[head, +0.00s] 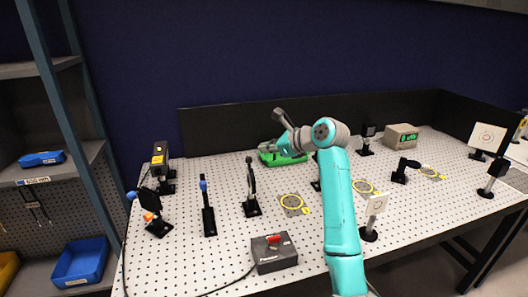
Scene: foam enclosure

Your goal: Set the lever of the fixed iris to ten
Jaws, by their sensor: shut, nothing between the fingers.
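My arm rises from the front of the table, and its wrist and gripper (266,147) are at the back middle, just above a green tray (297,159). The gripper is small in this view; its fingers look shut and empty. I cannot tell for sure which mount is the fixed iris. A thin, dark, upright mount (251,186) on a black base stands left of my arm, in front of the gripper and apart from it, and may be the iris. Its lever and any scale marks are too small to read. My arm hides part of the table behind it.
A blue-knobbed post (207,207) and a black mount with an orange part (155,217) stand left. A box with a red switch (273,252) is in front. A white card on a post (374,212) stands right of my arm. Yellow rings (292,201) mark the perforated tabletop.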

